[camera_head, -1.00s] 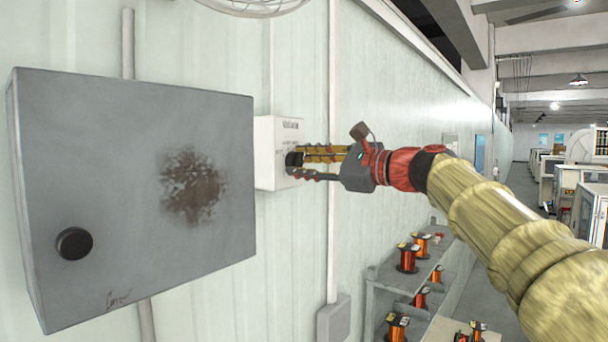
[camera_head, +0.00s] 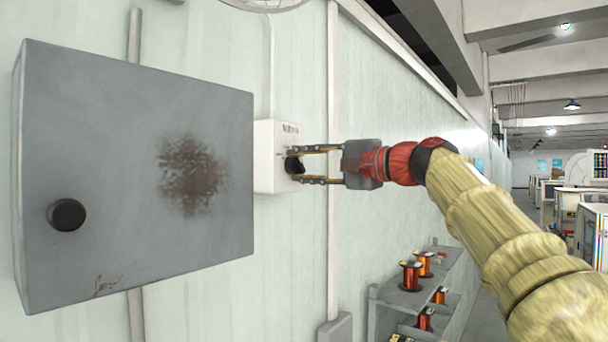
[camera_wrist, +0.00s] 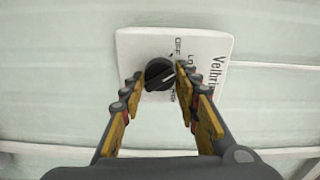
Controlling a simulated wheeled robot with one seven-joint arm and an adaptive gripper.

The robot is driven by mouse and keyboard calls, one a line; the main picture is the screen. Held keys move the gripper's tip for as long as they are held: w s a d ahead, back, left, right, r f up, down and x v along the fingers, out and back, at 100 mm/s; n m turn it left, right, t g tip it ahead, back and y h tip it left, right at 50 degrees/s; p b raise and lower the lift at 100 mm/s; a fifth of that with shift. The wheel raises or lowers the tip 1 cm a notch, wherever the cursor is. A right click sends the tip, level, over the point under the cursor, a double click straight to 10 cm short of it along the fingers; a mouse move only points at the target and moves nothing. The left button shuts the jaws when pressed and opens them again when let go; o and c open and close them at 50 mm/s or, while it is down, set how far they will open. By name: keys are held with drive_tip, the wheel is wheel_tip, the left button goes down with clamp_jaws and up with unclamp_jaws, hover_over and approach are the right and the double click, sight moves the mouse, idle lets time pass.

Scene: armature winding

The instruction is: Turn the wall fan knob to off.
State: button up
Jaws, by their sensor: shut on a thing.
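The wall fan control is a white box (camera_head: 275,160) on the wall, right of the grey cabinet. Its black knob (camera_head: 293,164) sits on the box's right-facing front. In the wrist view the white plate (camera_wrist: 212,52) carries printed words, with "OFF" readable near the knob (camera_wrist: 159,73). The fingertips (camera_wrist: 159,75) flank the knob in the wrist view.
A grey cabinet (camera_head: 130,180) with a rusty patch and a round black knob (camera_head: 66,215) stands out from the wall at left. A conduit (camera_head: 333,200) runs up the wall beside the box. A shelf (camera_head: 400,299) with copper spools is below right.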

drive_tip(key=n+b, duration=0.2)
drive_tip(key=n, duration=0.3)
idle(0.6)
drive_tip(key=o, duration=1.2)
drive_tip(key=shift+c, duration=0.2)
drive_tip(key=shift+s, duration=0.1)
drive_tip(key=v, duration=1.2)
